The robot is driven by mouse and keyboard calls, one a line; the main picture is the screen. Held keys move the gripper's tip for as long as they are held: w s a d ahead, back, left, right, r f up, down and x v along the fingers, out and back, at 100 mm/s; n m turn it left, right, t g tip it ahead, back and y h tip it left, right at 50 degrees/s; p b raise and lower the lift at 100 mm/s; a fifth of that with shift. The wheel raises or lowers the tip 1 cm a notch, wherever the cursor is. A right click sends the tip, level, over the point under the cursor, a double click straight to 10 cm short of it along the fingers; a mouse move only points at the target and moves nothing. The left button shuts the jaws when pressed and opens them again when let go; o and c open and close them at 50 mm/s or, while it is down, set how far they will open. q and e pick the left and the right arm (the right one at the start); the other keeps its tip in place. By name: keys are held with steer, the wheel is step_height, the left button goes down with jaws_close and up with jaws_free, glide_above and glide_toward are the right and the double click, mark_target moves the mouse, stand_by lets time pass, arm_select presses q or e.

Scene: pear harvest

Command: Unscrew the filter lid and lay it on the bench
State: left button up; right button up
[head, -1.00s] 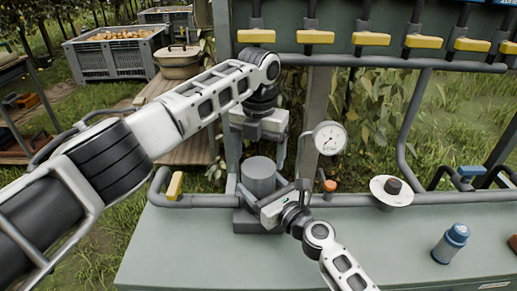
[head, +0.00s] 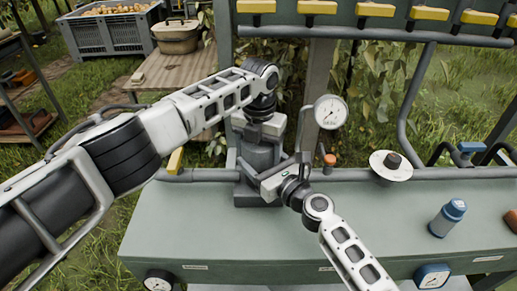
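The grey filter (head: 257,190) stands upright on the green bench (head: 215,225), left of the pressure gauge. My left gripper (head: 258,137) points down directly over its top and covers the lid from view. I cannot tell whether its fingers touch the lid or how far apart they are. My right gripper (head: 266,181) comes in from the lower right and is at the right front side of the filter body. Its fingertips are partly hidden against the body, so I cannot see whether they are closed on it.
The pressure gauge (head: 330,112) and an orange-capped fitting (head: 329,160) stand right of the filter. A white disc with a dark knob (head: 391,166) and a blue-capped bottle (head: 447,218) are farther right. Yellow-handled valves (head: 376,10) hang above. The bench front is clear.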

arm_select(q)
steer(key=o, duration=1.1)
steer(key=shift+c, duration=0.2)
step_height(320, 180, up, 4)
steer(key=shift+d, duration=0.1)
arm_select(e)
steer(key=shift+f, duration=0.1)
arm_select(q)
steer(key=shift+r, duration=0.4)
steer(key=c, duration=0.3)
step_height(320, 180, up, 3)
steer(key=shift+r, duration=0.1)
steer(key=shift+f, duration=4)
